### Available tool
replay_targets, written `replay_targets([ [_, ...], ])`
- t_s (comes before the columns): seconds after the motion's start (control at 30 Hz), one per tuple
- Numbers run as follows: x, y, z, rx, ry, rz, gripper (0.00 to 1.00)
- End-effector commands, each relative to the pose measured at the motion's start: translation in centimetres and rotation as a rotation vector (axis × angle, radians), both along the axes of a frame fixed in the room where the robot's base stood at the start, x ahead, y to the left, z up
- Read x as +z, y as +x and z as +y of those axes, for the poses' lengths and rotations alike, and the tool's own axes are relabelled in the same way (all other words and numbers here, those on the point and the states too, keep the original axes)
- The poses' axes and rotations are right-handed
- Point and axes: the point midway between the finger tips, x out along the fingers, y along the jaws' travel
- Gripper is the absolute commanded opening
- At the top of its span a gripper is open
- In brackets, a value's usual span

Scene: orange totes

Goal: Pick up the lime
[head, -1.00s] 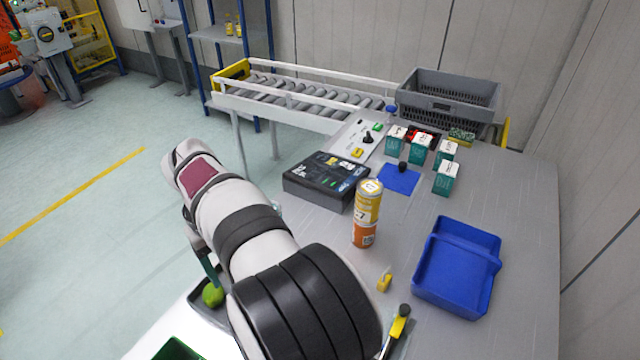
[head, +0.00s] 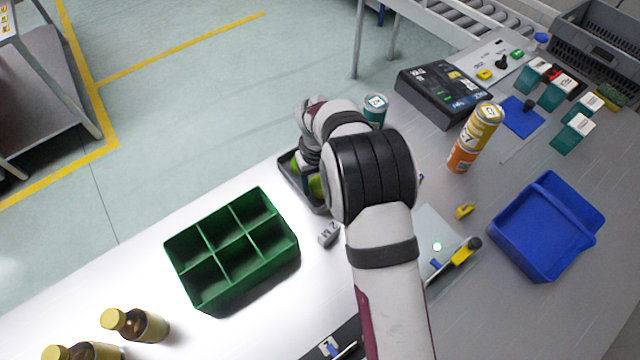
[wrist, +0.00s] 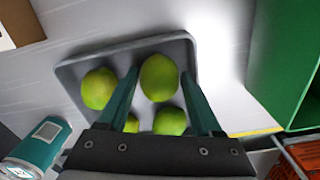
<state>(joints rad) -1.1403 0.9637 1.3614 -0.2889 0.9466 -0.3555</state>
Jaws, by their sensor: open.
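Several green limes lie in a shallow grey tray (wrist: 70,75) in the wrist view. One lime (wrist: 160,78) sits between the two teal fingers of my gripper (wrist: 158,82) as seen there; I cannot tell if the fingers touch it. My gripper is open. Another lime (wrist: 98,88) lies left of the fingers, and two more show low, near the gripper's base, partly hidden. In the head view the tray (head: 288,158) and a lime (head: 316,186) show beside my arm, which hides most of the gripper and tray.
A green divided crate (head: 232,250) stands left of the tray in the head view. A teal-labelled can (head: 375,108) stands behind the tray. A blue bin (head: 545,228) and stacked cans (head: 475,138) stand to the right.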

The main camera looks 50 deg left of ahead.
Motion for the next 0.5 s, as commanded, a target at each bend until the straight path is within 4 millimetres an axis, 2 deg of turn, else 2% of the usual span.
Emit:
replay_targets([
  [0.17,-0.07,0.03,0.01,0.0,0.001,0.0,0.67],
  [0.5,-0.03,0.02,0.02,-0.001,0.001,0.0,0.07],
])
